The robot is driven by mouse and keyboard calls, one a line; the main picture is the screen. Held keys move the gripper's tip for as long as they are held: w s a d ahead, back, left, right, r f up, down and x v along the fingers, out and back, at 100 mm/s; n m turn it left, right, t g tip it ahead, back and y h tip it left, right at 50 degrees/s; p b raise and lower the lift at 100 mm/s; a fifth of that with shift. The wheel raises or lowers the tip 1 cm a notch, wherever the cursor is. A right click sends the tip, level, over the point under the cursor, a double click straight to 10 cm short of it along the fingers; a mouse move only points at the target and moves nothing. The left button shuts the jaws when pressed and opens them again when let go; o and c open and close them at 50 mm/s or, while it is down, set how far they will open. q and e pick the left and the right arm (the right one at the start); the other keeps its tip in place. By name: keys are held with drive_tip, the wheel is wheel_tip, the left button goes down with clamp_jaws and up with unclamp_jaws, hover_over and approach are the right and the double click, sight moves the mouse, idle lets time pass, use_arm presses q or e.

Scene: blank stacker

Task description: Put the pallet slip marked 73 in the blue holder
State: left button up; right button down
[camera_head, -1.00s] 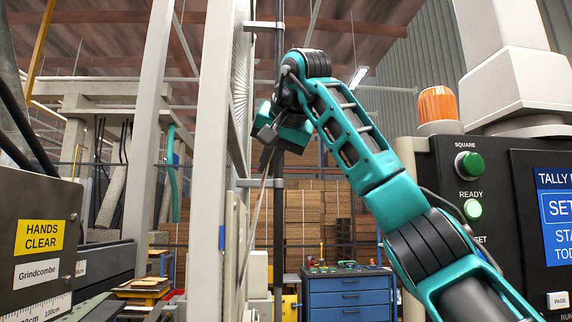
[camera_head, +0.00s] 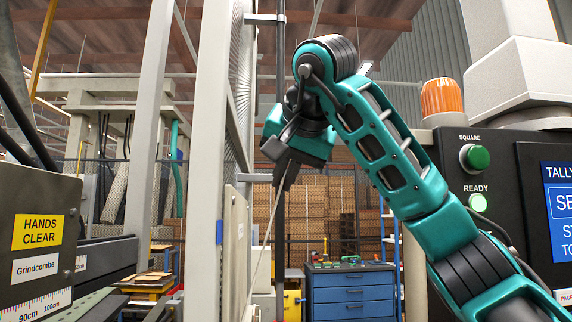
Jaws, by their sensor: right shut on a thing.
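My right gripper (camera_head: 282,178) hangs from the teal arm near the middle of the view, fingers pointing down. It is shut on a thin pale sheet (camera_head: 262,242), seen almost edge-on as a narrow slanting line below the fingers. No mark on the sheet can be read, so I cannot tell whether it is the slip marked 73. My left gripper is not in view.
A pale post and mesh guard (camera_head: 209,150) stand just left of the gripper. A dark control panel (camera_head: 500,165) with green buttons and an orange beacon (camera_head: 442,96) is at the right. A blue drawer cabinet (camera_head: 350,294) stands behind. A grey machine (camera_head: 40,215) is at left.

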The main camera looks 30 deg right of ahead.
drive_tip(key=shift+f+b, duration=0.75)
drive_tip(key=shift+f, duration=0.75)
drive_tip(key=shift+s+d, duration=0.1)
drive_tip(key=shift+d, duration=0.05)
drive_tip(key=shift+s+d+f, duration=0.2)
drive_tip(key=shift+s+d, duration=0.05)
drive_tip(key=shift+d, duration=0.25)
drive_tip(key=shift+d+p, duration=0.1)
drive_tip(key=shift+p, duration=0.35)
drive_tip(key=shift+f, duration=0.15)
